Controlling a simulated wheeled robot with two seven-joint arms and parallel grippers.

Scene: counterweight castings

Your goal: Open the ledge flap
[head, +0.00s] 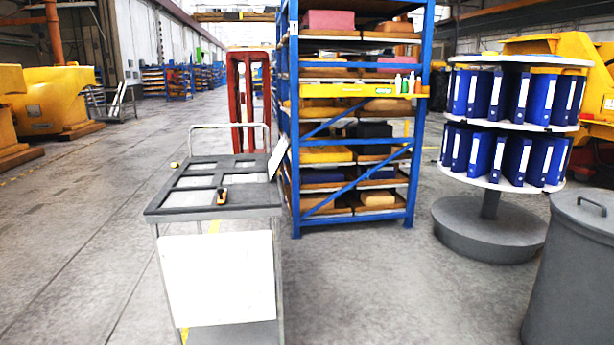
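No part is plainly marked as the ledge flap, and I cannot tell for sure which one it is. A yellow ledge (349,91) with a green label runs across the front of the blue shelf rack; small bottles (408,83) stand at its right end. A white panel (219,279) hangs upright on the near side of a grey trolley; whether it is hinged cannot be told. Neither of my grippers shows in the head view.
The blue rack (295,190) holds boxes and castings. A round binder stand (490,228) and a grey bin (575,285) stand at right. Floor is clear at left and between trolley and bin.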

